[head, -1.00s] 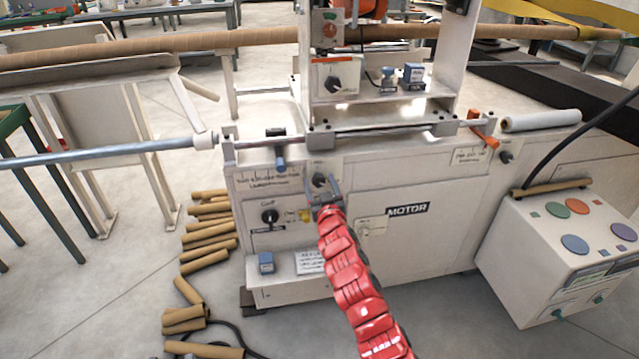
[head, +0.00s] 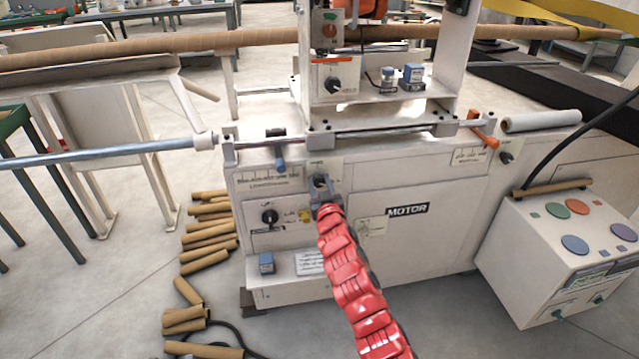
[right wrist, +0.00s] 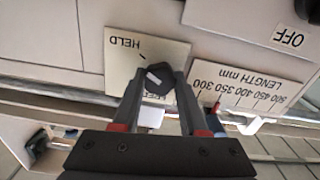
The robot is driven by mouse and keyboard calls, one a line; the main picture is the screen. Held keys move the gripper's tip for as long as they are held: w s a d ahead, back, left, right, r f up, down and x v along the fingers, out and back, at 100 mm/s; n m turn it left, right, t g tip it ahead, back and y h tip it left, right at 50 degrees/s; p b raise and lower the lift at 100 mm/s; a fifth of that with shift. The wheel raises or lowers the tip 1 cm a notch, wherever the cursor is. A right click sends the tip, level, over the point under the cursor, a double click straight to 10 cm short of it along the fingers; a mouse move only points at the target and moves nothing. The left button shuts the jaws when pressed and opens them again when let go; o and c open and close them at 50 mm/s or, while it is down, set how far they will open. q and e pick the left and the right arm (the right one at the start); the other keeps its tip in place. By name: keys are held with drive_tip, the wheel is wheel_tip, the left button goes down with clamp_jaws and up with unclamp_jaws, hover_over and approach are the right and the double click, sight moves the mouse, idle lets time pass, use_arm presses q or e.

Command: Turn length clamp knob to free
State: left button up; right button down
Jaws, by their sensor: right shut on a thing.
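The length clamp knob (right wrist: 158,83) is dark and sits on a cream plate (right wrist: 122,48) in the right wrist view. The plate reads "HELD" on the side away from my gripper; a second word on the near side is partly hidden by my fingers. A short dark line is marked beside "HELD". My right gripper (right wrist: 160,73) is shut on the knob, one finger on each side. In the head view my right gripper (head: 320,187) is at the machine's front panel, largely covering the knob. I cannot tell the knob's exact pointing. My left gripper is not in view.
A length scale (right wrist: 262,88) with a red pointer lies beside the plate. Another black knob (head: 269,216) is lower left on the panel. A steel rod (head: 100,154) sticks out left. Cardboard tubes (head: 208,230) lie on the floor; a control box (head: 560,250) stands right.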

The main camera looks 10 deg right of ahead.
drive_tip(key=shift+n, duration=0.3)
drive_tip(key=shift+n+p, duration=0.4)
drive_tip(key=shift+n, duration=0.6)
drive_tip(key=n, duration=0.3)
drive_tip(key=shift+a+n+p, duration=0.1)
drive_tip(key=shift+n+p, duration=0.2)
drive_tip(key=shift+p, duration=0.1)
drive_tip(key=n+p, duration=0.1)
drive_tip(key=n, duration=1)
drive_tip(key=shift+f+n+p, duration=0.15)
drive_tip(key=shift+n+p, duration=0.2)
drive_tip(key=shift+n, duration=0.05)
drive_tip(key=n, duration=0.5)
drive_tip(key=shift+f+n, duration=0.1)
drive_tip(key=shift+n, duration=0.3)
